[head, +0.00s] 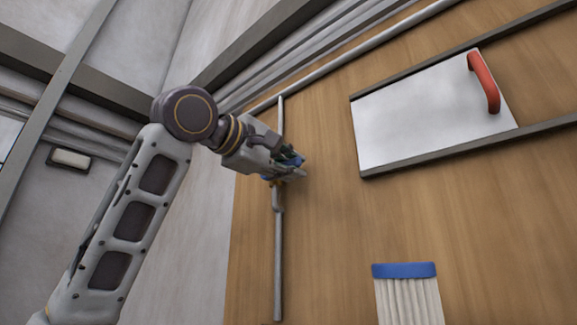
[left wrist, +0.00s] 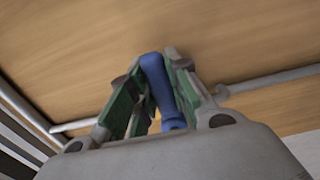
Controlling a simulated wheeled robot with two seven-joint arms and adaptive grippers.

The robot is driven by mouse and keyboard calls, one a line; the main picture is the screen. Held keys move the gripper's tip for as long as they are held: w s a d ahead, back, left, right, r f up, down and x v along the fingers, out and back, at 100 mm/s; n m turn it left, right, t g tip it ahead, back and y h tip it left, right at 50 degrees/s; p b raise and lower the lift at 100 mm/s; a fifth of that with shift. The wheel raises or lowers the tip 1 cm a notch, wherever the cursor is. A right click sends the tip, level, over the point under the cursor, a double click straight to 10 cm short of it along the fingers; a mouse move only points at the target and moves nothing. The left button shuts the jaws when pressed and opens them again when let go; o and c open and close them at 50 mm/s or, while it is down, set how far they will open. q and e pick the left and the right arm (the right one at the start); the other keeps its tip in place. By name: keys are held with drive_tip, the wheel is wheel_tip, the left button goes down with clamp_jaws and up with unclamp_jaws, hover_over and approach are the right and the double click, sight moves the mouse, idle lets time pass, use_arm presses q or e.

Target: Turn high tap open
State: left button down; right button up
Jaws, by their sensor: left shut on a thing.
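The high tap has a blue handle (left wrist: 158,85), seen in the left wrist view between the green-padded fingers. In the head view a little of the blue handle (head: 297,160) shows at the fingertips. My left gripper (head: 290,168) is shut on this handle, up against the wooden panel; it also shows in the left wrist view (left wrist: 155,90). The tap sits on a thin grey vertical pipe (head: 278,255). The tap's body is mostly hidden by the gripper. My right gripper is not in view.
A white sliding plate (head: 425,115) with a red handle (head: 487,82) sits between dark rails on the wooden panel (head: 320,235), right of the tap. A white brush-like piece with a blue top band (head: 404,270) is lower right. Grey beams and walls stand at left.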

sight(284, 162)
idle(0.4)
use_arm(q)
drive_tip(key=shift+n, duration=0.3)
drive_tip(key=shift+r+n+b, duration=0.65)
drive_tip(key=shift+r+n, duration=0.1)
drive_tip(key=shift+n, duration=0.65)
drive_tip(key=shift+w+a+r+n+b, duration=0.2)
drive_tip(key=shift+r+n, duration=0.25)
drive_tip(key=shift+n, duration=0.45)
drive_tip(key=shift+w+a+r+n+b, duration=0.15)
drive_tip(key=shift+r+n, duration=0.25)
drive_tip(key=shift+n, duration=0.5)
drive_tip(key=c, duration=1.3)
unclamp_jaws()
drive_tip(key=shift+a+r, duration=0.1)
drive_tip(key=shift+s, duration=0.1)
